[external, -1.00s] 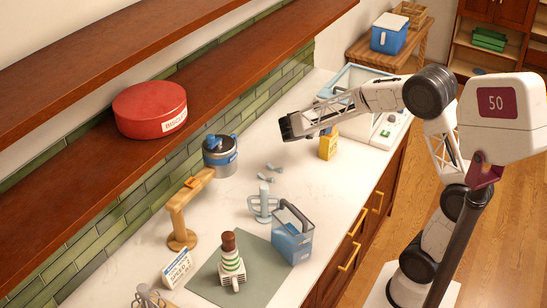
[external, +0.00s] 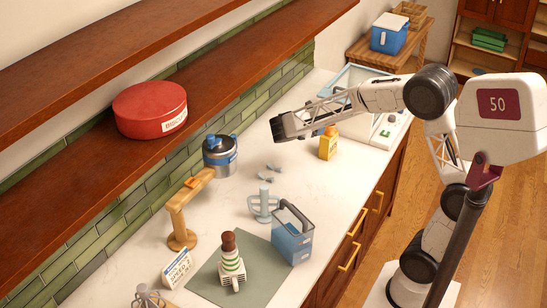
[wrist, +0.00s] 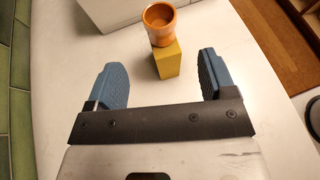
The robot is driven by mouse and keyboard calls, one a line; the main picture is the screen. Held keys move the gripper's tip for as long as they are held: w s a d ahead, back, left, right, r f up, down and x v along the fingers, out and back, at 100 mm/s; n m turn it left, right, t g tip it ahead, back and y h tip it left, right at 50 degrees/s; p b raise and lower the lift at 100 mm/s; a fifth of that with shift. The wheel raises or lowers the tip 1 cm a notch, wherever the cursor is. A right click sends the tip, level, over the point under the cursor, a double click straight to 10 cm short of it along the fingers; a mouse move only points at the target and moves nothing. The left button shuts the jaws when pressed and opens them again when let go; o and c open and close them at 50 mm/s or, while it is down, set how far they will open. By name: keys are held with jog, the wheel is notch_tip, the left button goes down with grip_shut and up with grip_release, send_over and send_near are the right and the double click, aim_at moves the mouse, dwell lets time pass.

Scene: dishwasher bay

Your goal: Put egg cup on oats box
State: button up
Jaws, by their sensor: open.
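An orange egg cup (wrist: 160,20) stands upright on top of a yellow box (wrist: 168,62) in the wrist view, with its open mouth facing up. I take this to be the oats box, but I cannot read a label. In the external view the egg cup (external: 331,131) shows just above the box (external: 328,148), which stands on the counter. My gripper (external: 279,130) is to the left of the box, apart from it and above the counter. In the wrist view my gripper (wrist: 161,72) has its two blue fingers wide apart with nothing between them.
A grey-blue pot (external: 220,158) and a wooden stand (external: 180,220) are to the left. A wooden shelf (external: 215,90) overhangs the back of the counter.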

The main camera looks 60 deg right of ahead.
jog(key=s+a+r+m+t+y, duration=0.1)
jog(key=s+a+m+t+y, duration=0.2)
jog(key=s+a, duration=0.9)
jog(key=s+a+r+m+t+y, duration=0.1)
jog(key=s+a+m+t+y, duration=0.2)
jog(key=s+a+m+y, duration=0.7)
jog(key=s+a+m, duration=0.2)
jog(key=s, duration=0.5)
jog(key=shift+s+a+m, duration=0.3)
jog(key=shift+a+m, duration=0.1)
